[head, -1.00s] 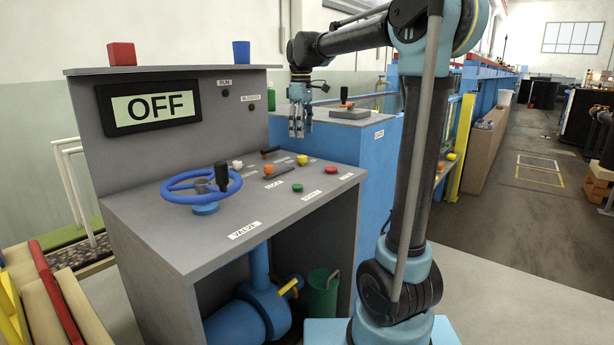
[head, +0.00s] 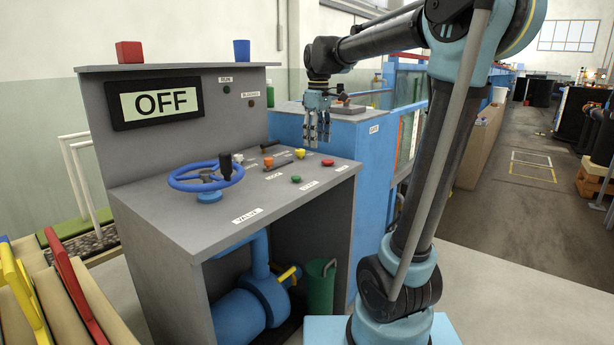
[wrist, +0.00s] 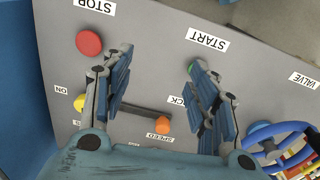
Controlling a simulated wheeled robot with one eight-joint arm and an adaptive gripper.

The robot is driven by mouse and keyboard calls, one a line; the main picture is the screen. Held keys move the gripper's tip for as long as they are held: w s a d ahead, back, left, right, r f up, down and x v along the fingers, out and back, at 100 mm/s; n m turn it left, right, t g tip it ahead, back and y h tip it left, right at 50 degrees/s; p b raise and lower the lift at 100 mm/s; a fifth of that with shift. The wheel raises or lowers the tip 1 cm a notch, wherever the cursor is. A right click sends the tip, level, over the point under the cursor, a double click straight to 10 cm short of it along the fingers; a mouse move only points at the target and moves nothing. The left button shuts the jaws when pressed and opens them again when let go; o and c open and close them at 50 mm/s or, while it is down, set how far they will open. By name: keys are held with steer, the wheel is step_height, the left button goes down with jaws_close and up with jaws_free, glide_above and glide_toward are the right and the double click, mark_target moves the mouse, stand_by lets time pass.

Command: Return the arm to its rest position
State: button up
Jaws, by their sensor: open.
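My gripper (head: 317,130) hangs from my arm, pointing down, above the right back part of the grey control desk (head: 215,225). In the wrist view its two fingers (wrist: 160,100) are spread apart with nothing between them. Below it on the desk are a red button (wrist: 89,42) marked STOP, a green button partly hidden behind a finger, and an orange knob (wrist: 163,124) near the SPEED label. My arm is raised and reaches out to the left from its column.
A blue valve handwheel (head: 206,176) stands on the desk's left part. The display (head: 160,103) reads OFF. A red block (head: 130,52) and a blue cup (head: 241,50) sit on the panel top. A blue cabinet (head: 372,150) stands behind. The aisle at right is open floor.

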steer(key=s+d+f+m+t, duration=0.1)
steer(key=s+d+f+m, duration=0.4)
steer(key=s+f, duration=0.8)
steer(key=s+d+f+m, duration=0.6)
steer(key=s+d+f, duration=0.4)
steer(key=s+f, duration=0.2)
steer(key=shift+s+d+f+t, duration=0.3)
steer(key=shift+s+f+t, duration=0.1)
steer(key=shift+s, duration=0.25)
steer(key=shift+w+f, duration=0.2)
steer(key=shift+w, duration=0.25)
